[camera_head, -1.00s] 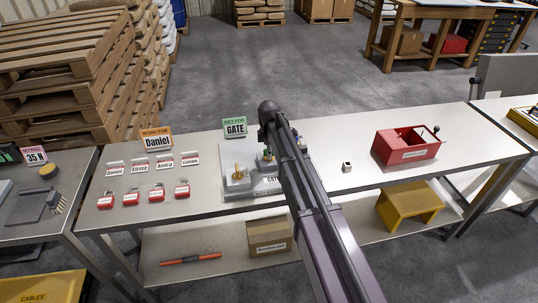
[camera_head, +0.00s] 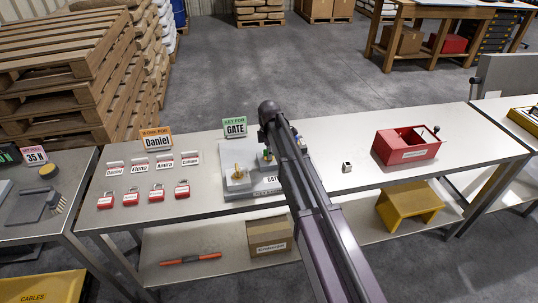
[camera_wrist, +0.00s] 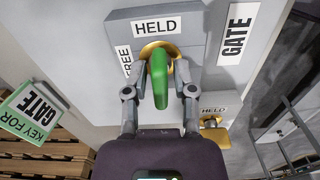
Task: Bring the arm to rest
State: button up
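My gripper (camera_wrist: 162,75) shows in the wrist view with its two fingers on either side of a green key (camera_wrist: 160,88). Narrow gaps appear between the fingers and the key, so it looks open. In the head view my arm reaches over the workbench (camera_head: 340,205) to the grey lock box (camera_head: 238,188) and hides most of my gripper.
A green KEY FOR GATE sign (camera_head: 235,128) stands behind the box. A small black-and-white block (camera_head: 347,167) and red box (camera_head: 407,146) are to the right.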

jog(key=shift+o, duration=1)
jog(key=shift+r, duration=0.15)
